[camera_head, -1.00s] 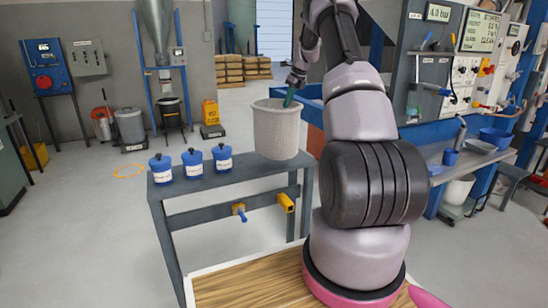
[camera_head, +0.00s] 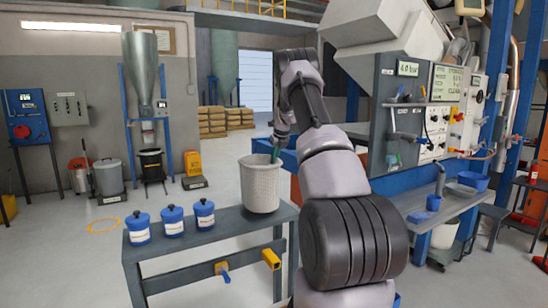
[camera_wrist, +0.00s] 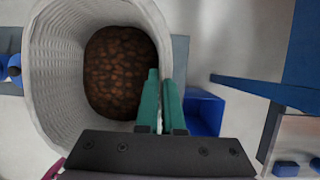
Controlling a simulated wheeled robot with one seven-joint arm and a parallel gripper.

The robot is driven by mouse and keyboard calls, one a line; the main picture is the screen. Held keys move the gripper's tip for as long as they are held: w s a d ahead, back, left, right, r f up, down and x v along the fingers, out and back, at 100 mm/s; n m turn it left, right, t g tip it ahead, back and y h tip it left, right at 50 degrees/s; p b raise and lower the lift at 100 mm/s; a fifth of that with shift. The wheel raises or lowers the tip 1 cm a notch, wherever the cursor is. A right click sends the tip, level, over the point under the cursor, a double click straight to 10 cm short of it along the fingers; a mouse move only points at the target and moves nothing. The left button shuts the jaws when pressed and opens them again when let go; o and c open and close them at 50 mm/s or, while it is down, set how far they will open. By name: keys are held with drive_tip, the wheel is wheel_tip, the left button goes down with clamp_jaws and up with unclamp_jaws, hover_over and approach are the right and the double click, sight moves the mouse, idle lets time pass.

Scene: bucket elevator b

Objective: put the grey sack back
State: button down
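The grey sack (camera_head: 261,186) is an open-topped, light grey woven container standing upright at the right end of a grey bench (camera_head: 235,223). In the wrist view the sack (camera_wrist: 60,90) is seen from above, with brown lumps (camera_wrist: 120,70) inside. My gripper (camera_head: 277,150) reaches down to the sack's rim from behind. In the wrist view its green fingers (camera_wrist: 160,100) are close together at the right-hand wall. One finger is inside the sack and one outside, with the wall pinched between them. The fingertips' lower contact is partly hidden.
Three blue-lidded jars (camera_head: 172,221) stand on the bench left of the sack. A yellow block (camera_head: 271,259) and a blue-handled valve (camera_head: 222,269) are on its front. A steel hopper (camera_head: 143,70) on a blue frame stands behind left. A control panel (camera_head: 433,130) stands right.

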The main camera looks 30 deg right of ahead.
drive_tip(key=shift+f, duration=1.75)
drive_tip(key=c, duration=1.1)
unclamp_jaws()
drive_tip(key=shift+f, duration=0.1)
drive_tip(key=shift+o, duration=0.2)
